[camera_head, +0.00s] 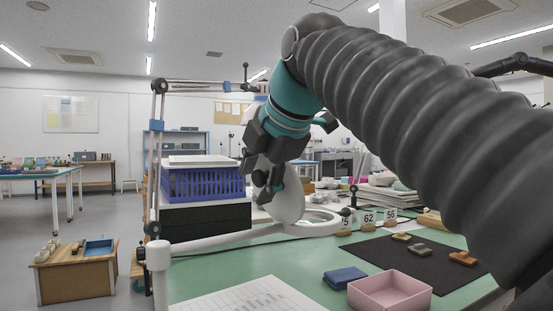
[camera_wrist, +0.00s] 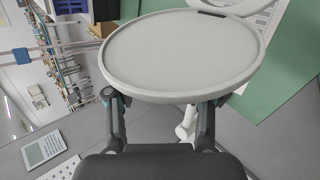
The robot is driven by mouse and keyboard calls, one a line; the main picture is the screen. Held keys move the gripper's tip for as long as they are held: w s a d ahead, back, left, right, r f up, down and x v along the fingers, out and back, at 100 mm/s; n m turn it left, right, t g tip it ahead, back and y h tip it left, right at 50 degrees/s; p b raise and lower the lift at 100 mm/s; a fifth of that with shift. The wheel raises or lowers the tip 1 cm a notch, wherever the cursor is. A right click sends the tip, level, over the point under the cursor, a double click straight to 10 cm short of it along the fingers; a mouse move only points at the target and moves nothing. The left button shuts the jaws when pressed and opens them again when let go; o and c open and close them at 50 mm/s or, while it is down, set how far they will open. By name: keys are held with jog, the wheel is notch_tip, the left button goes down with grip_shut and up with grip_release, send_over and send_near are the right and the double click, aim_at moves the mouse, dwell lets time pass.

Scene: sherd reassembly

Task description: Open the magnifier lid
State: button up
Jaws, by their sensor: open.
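The magnifier is a white ring head (camera_head: 320,226) on a white jointed arm over the green table. Its round pale lid (camera_head: 288,203) stands up steeply from the ring, so the lid is raised. In the wrist view the lid (camera_wrist: 180,55) fills the upper middle, its broad face towards the camera. My gripper (camera_head: 268,188) is at the lid's upper left in the head view, its fingers pointing down. In the wrist view the fingers of my gripper (camera_wrist: 160,112) are spread apart, their tips at the lid's near rim. I cannot tell whether they touch it.
A blue basket (camera_head: 205,184) stands behind the magnifier on the left. A pink tray (camera_head: 390,291), a dark blue cloth (camera_head: 345,277) and a black mat (camera_head: 400,254) with several sherds lie to the right. Number cards (camera_head: 369,219) stand behind the mat.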

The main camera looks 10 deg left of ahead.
jog(key=v, duration=1.1)
jog(key=shift+s, duration=0.15)
jog(key=shift+r, duration=0.1)
jog(key=shift+d, duration=0.1)
jog(key=w+d+f+m+h+p, duration=0.2)
jog(key=d+f+m+h+p, duration=0.15)
jog(key=d+f+m, duration=1.1)
jog(key=s+d+f+m+h+p, duration=0.1)
jog(key=s+d+f+m, duration=0.2)
jog(key=f, duration=0.5)
jog(key=s+d+f+m+p, duration=0.1)
jog(key=s+d+f+m, duration=0.3)
jog(key=f, duration=0.5)
jog(key=s+d+f+m+g+h+p, duration=0.1)
jog(key=s+d+f+m+p, duration=0.1)
jog(key=s+d+f+m, duration=0.2)
notch_tip(320, 180, down, 5)
jog(key=m, duration=0.3)
jog(key=shift+d+r+h, duration=0.2)
jog(key=shift+h, duration=0.15)
